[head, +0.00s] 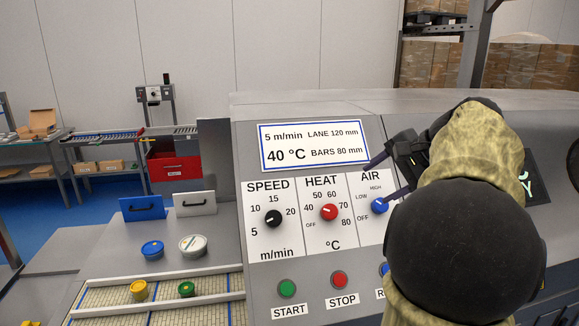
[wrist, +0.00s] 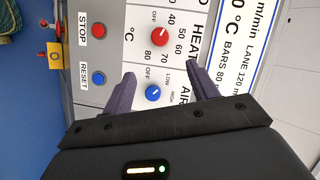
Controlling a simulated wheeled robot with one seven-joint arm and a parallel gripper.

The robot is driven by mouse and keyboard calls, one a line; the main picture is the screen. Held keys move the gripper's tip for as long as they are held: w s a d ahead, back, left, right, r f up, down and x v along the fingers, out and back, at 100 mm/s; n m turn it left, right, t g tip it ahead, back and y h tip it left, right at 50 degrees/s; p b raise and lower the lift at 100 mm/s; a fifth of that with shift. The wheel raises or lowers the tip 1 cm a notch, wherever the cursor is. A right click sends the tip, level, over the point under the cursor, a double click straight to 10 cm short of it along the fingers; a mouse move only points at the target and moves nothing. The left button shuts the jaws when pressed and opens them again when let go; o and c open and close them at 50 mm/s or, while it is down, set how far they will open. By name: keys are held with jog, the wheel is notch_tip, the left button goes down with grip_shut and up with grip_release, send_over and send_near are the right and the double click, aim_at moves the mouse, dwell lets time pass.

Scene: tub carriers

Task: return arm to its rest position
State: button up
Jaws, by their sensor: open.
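My arm, in a mottled yellow-green sleeve with dark joints, fills the right of the head view. My gripper (head: 378,178) is in front of the control panel (head: 246,290), at the blue AIR knob (head: 379,205). In the wrist view my gripper (wrist: 160,85) is open, with its two purple-grey fingers on either side of the AIR knob (wrist: 153,92) and nothing held between them. I cannot tell how far the fingertips stand from the panel.
The red HEAT knob (head: 328,212) and black SPEED knob (head: 273,218) are left of AIR. Below are START (head: 287,288), STOP (head: 340,279) and a partly hidden blue RESET button (wrist: 98,78). Several tubs, including a blue one (head: 152,250), stand left of the panel.

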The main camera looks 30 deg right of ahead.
jog(key=w+a+f+n+g, duration=0.3)
jog(key=a+f+n+g, duration=0.15)
jog(key=a+f, duration=1.15)
jog(key=s+a+f+n+h, duration=0.1)
jog(key=s+a+f+n, duration=0.3)
jog(key=a+f+n, duration=0.1)
jog(key=s+a+f+n+g+h, duration=0.1)
jog(key=s+a+f+n, duration=0.3)
jog(key=a+f, duration=0.4)
notch_tip(320, 180, down, 2)
jog(key=shift+s+a+f+n+h, duration=0.15)
jog(key=shift+f+n+h, duration=0.15)
jog(key=shift+n, duration=0.45)
